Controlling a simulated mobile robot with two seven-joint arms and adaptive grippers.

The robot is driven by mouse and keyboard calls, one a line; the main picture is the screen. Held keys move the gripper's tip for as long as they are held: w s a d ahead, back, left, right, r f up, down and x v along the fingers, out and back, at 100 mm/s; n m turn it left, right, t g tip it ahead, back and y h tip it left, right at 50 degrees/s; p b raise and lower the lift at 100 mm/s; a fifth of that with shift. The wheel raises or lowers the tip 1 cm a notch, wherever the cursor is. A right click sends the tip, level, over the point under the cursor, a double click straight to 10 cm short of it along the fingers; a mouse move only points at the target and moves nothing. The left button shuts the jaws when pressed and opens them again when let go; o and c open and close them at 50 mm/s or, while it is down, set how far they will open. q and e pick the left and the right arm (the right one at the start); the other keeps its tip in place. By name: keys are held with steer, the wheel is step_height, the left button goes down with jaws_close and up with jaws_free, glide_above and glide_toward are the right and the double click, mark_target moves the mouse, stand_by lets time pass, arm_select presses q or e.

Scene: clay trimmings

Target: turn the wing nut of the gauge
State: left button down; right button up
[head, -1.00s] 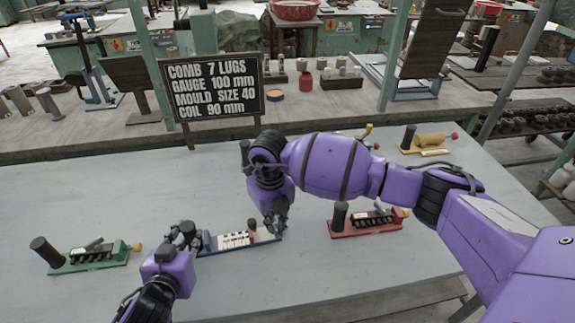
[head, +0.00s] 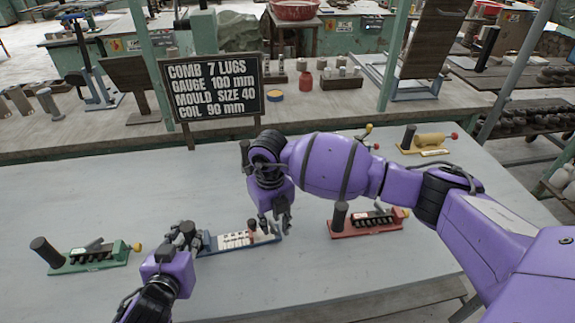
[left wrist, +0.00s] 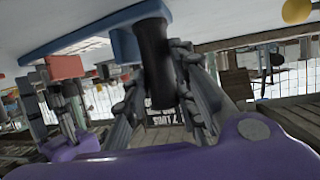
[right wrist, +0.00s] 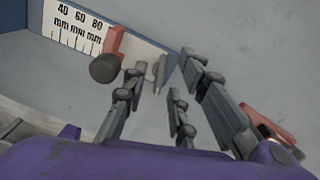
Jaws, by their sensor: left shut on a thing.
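The gauge has a blue base (right wrist: 25,62) and a white scale plate (right wrist: 75,22) reading 40, 60 and 80 mm. Its red slider (right wrist: 115,43) carries a dark round knob (right wrist: 105,68). A small grey upright piece (right wrist: 160,72), perhaps the wing nut, stands near the plate's right end. My right gripper (head: 277,226) is open over that end, its fingers apart around the grey piece in the right wrist view (right wrist: 165,90). My left gripper (head: 186,235) is shut on the gauge's black post (left wrist: 155,65) at the left end. The post's gripped part is partly hidden.
A green-based device (head: 90,262) lies at the left, a red-based one (head: 370,226) right of the gauge, and a yellow one (head: 430,146) farther back. A black sign (head: 212,88) stands behind the table. The front of the table (head: 260,290) is clear.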

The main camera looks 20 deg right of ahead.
mark_target(273, 226)
step_height(273, 226, up, 12)
stand_by(0.5)
arm_select(q)
steer(key=c, duration=1.4)
jaws_free()
steer(key=shift+o, duration=0.2)
